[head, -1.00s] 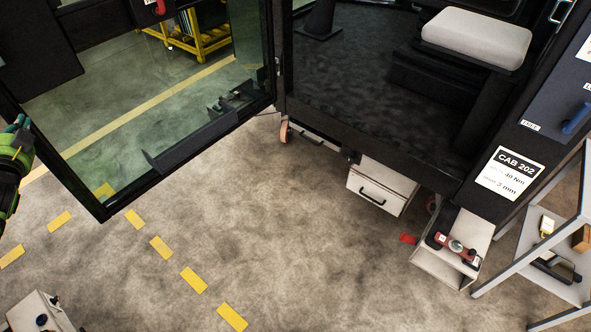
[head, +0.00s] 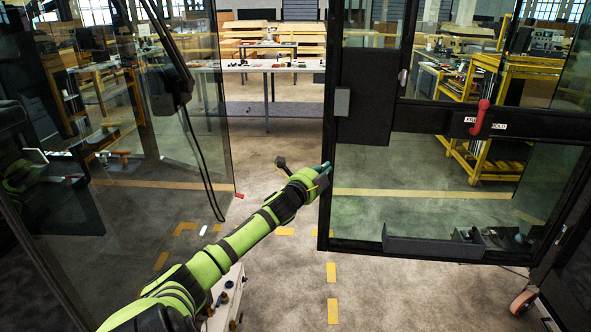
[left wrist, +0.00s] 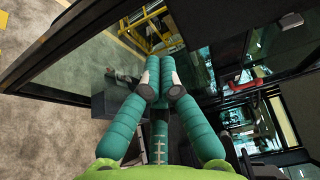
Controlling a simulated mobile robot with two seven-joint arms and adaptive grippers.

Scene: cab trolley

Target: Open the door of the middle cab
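The cab door (head: 360,247) is a dark-framed glass panel, swung out from the cab on the right. A red handle (head: 480,118) with a white label is on its crossbar. My left gripper (head: 323,172) is at the door's free left edge; I cannot tell whether it touches the frame. In the left wrist view, the teal fingers of my left gripper (left wrist: 159,80) are drawn together, with nothing visible between them. The door's dark frame (left wrist: 60,40) and glass lie beyond the fingers there. My right gripper is not in view.
Another large glass panel (head: 100,150) stands on the left. A pale box with knobs (head: 232,290) is below my left arm. A caster (head: 522,301) shows at lower right. A workbench (head: 265,68) stands behind.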

